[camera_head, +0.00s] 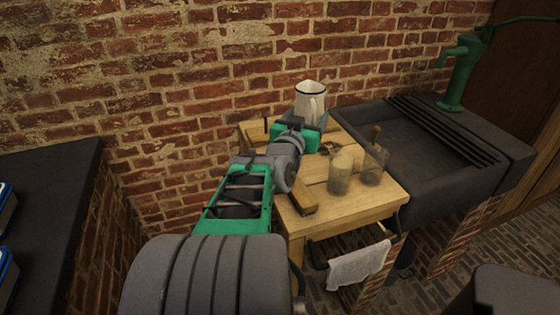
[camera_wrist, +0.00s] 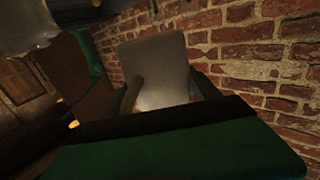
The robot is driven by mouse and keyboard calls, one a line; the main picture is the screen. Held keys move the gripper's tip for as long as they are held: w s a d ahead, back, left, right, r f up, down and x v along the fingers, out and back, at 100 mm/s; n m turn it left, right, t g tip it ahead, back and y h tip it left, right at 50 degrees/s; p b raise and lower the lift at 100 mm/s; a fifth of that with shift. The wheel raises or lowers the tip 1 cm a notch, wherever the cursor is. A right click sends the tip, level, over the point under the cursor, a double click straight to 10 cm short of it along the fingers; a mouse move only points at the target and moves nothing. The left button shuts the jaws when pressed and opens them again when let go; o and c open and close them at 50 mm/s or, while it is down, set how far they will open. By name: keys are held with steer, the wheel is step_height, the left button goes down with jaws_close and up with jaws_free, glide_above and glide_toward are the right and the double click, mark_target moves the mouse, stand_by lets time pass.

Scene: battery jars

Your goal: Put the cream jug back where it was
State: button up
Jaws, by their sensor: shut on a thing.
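The cream jug (camera_head: 311,101) is a pale jug with a dark rim, near the back of the small wooden table (camera_head: 345,208). It looks upright, with its handle toward me. My gripper (camera_head: 298,132) reaches over the table from the front left and is shut on the jug. In the wrist view the jug (camera_wrist: 156,72) stands between my two dark fingers (camera_wrist: 165,98). My gripper hides the jug's lower part in the head view, so I cannot tell whether its base touches the table.
Two glass jars (camera_head: 341,172) (camera_head: 375,165) stand right of my arm, one with something sticking up. A wooden block (camera_head: 302,197) lies at the table's front left. A dark sink (camera_head: 425,150) with a green pump (camera_head: 462,65) adjoins on the right. A brick wall (camera_head: 190,80) stands behind.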

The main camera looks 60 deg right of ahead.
mark_target(318, 120)
steer(key=s, duration=0.1)
steer(key=s+d+g, duration=0.1)
steer(key=s, duration=0.1)
steer(key=shift+s+r+m+g, duration=0.1)
steer(key=shift+r+m+g, duration=0.05)
steer(key=shift+m+g, duration=0.2)
steer(key=shift+w+d+f+b, duration=0.35)
steer(key=shift+w+d+f, duration=0.15)
steer(key=shift+w+f, duration=1.7)
steer(key=shift+w+d+f+b, duration=0.4)
steer(key=shift+w+d+f, duration=0.1)
steer(key=shift+w+f, duration=1.65)
steer(key=shift+w+d+f+b, duration=0.35)
steer(key=shift+w+d+f, duration=0.15)
steer(key=shift+w+f, duration=1.7)
steer(key=shift+w+r, duration=0.1)
steer(key=shift+r, duration=0.05)
steer(key=o, duration=2)
steer(key=shift+f, duration=0.2)
steer(key=shift+c, duration=0.2)
steer(key=shift+r, duration=0.15)
